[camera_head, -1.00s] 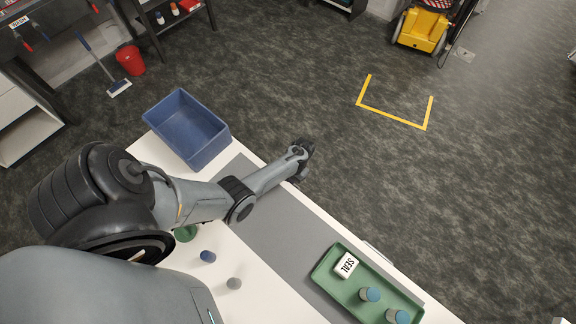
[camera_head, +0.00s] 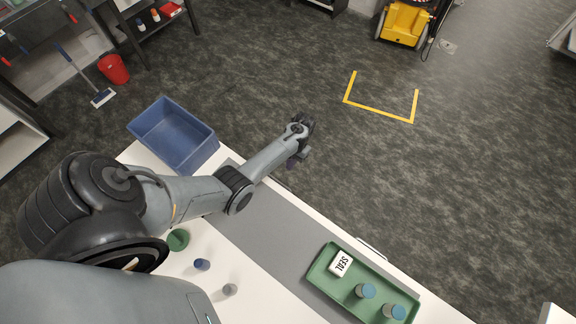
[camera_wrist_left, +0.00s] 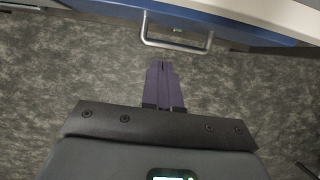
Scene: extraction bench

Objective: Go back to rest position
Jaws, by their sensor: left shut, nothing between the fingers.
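My left gripper (camera_head: 297,160) reaches past the far edge of the white bench (camera_head: 240,292) and hangs over the dark floor, pointing down. In the left wrist view its purple fingers (camera_wrist_left: 163,84) are shut together with nothing between them. A metal drawer or door handle (camera_wrist_left: 176,42) on a blue and white front shows just beyond the fingertips, apart from them in the picture. My right gripper is in neither view.
On the bench are a blue bin (camera_head: 175,137), a green tray (camera_head: 325,280) with a SEAL box (camera_head: 340,263) and two blue-capped jars, a green round item (camera_head: 177,240), a blue-capped vial (camera_head: 201,265) and a grey one (camera_head: 229,290). A yellow cart (camera_head: 404,24) stands on the floor.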

